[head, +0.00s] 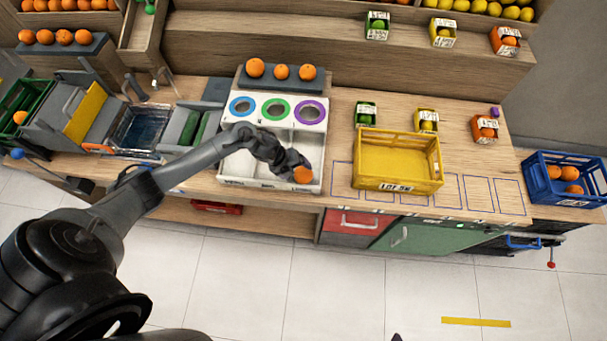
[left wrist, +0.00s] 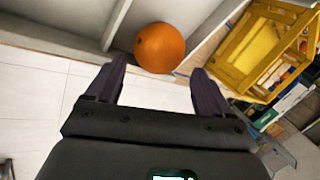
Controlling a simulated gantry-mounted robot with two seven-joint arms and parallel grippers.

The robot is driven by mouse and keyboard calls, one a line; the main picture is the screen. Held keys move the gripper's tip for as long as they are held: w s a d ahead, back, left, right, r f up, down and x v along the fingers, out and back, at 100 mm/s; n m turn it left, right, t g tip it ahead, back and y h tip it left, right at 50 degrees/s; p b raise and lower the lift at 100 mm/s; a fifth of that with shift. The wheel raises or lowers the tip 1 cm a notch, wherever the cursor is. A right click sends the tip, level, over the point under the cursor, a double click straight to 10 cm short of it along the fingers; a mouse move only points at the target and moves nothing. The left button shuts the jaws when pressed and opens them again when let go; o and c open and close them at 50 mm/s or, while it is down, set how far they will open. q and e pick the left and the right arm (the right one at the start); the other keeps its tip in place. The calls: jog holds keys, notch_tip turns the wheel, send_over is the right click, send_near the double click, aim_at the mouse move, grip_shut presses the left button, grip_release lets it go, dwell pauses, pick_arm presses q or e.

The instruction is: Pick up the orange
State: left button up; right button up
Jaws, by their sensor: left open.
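An orange (head: 302,175) lies in the front right part of the white tray (head: 240,182) on the counter. My left gripper (head: 296,163) is just above and beside it in the head view. In the left wrist view the orange (left wrist: 160,48) is beyond the tips of my open left gripper (left wrist: 156,85), about centred between them. The fingers look apart from the orange, and nothing is between them. My right gripper is in neither view.
A yellow crate (head: 397,183) stands right of the tray, and a blue crate (head: 544,190) with oranges is at the far right. Three oranges sit on a dark stand (head: 306,86) behind the coloured rings. A sink (head: 139,130) is at the left.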

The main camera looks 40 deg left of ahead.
aim_at(300, 171)
pick_arm(q)
jog(key=shift+w+f, duration=0.3)
jog(key=shift+f, duration=0.4)
jog(key=shift+x, duration=2)
jog(key=shift+w+a, duration=0.15)
jog(key=c, duration=0.9)
jog(key=shift+r, duration=0.15)
